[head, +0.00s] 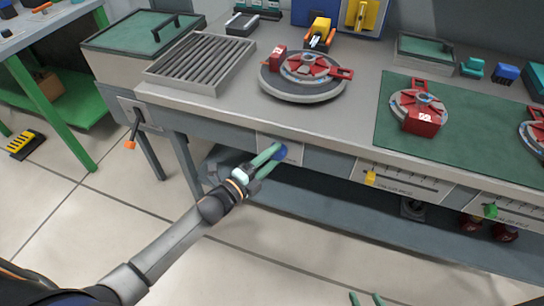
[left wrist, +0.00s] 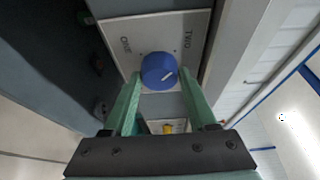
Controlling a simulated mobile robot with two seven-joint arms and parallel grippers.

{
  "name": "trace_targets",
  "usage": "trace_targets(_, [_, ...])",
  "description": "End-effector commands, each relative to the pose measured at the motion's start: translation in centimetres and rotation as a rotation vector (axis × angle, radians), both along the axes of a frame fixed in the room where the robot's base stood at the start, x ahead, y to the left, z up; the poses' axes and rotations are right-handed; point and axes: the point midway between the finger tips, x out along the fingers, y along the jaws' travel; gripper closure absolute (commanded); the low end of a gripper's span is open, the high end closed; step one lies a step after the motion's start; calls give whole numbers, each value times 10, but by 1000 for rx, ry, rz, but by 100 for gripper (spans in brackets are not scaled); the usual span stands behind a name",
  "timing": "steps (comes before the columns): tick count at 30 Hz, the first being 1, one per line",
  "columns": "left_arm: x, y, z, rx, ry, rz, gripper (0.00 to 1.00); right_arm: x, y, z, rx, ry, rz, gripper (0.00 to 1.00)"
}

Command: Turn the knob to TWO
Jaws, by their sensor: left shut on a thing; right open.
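The blue knob (head: 281,152) sits on a pale panel on the bench's front face. In the left wrist view the knob (left wrist: 158,68) has a short white mark lying at a slant on its lower right part. The label "One" (left wrist: 126,46) is to its left and "Two" (left wrist: 188,40) to its right, both rotated in the picture. My left gripper (head: 273,156) is shut on the knob, with one green finger on each side, also in the left wrist view (left wrist: 161,84). My right gripper (head: 366,299) shows only its two separated green fingertips at the bottom edge, empty.
On the same front face are a yellow slider (head: 370,177) and a green slider (head: 491,211) to the right, and an orange-tipped lever (head: 130,144) to the left. A round turntable (head: 303,94) with red parts stands on the bench above. The floor in front is clear.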

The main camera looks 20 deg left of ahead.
Motion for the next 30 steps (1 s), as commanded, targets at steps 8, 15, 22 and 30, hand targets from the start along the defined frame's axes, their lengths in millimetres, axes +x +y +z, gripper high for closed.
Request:
trace_targets(8, [0,0,0,0,-1,0,14,2,1,1,1,-4,1,43])
trace_targets(15, [0,0,0,-1,0,0,12,2,3,2,4,-5,4,43])
trace_targets(22, [-16,7,-1,-1,3,1,12,2,3,4,5,-5,5,43])
trace_targets(30, [-64,29,-1,-1,4,0,12,3,2,6,3,-10,3,43])
